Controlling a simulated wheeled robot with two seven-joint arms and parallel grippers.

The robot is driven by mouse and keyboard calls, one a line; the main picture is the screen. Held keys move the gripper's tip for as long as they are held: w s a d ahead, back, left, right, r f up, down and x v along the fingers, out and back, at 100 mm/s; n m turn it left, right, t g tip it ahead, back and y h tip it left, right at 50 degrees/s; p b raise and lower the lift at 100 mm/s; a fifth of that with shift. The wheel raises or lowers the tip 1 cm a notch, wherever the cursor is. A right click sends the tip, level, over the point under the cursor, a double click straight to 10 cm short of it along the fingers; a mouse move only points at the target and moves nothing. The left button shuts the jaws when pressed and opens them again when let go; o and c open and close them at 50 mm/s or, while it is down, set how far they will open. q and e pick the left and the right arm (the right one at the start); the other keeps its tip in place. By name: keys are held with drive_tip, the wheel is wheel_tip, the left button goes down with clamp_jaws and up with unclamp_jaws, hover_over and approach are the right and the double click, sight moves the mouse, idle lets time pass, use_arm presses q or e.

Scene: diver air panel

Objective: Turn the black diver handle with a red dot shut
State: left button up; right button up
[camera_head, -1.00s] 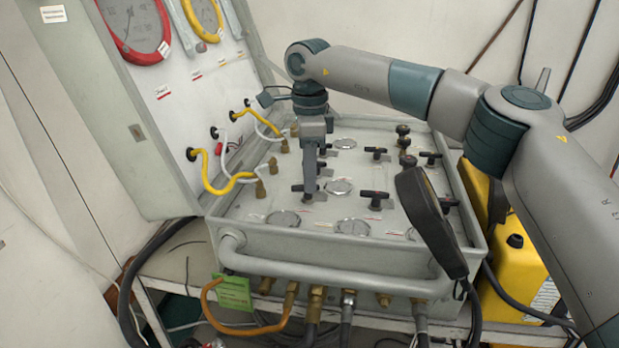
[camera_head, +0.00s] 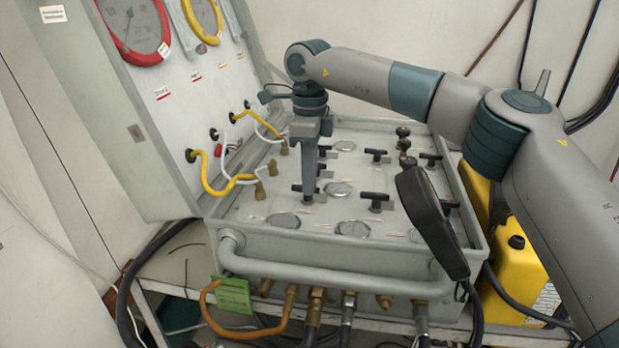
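The grey panel box (camera_head: 255,240) has several black T-shaped handles on its top. My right gripper (camera_head: 308,197) points straight down at the black handle (camera_head: 297,188) in the front left of the top. Its fingertips are at this handle and hide part of it. The fingers show edge-on, so I cannot tell whether they are closed on it. A red dot is too small to make out on any handle. My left gripper is not in view.
Round gauges (camera_head: 352,229) lie among the handles. A black handset (camera_head: 425,215) hangs over the box's right front. Yellow hoses (camera_head: 205,175) loop at the left from the upright gauge panel. A yellow container (camera_head: 515,270) stands at the right.

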drive_tip(key=shift+o, duration=1.4)
wheel_tip(320, 180, up, 18)
drive_tip(key=shift+f, duration=0.25)
idle(1.6)
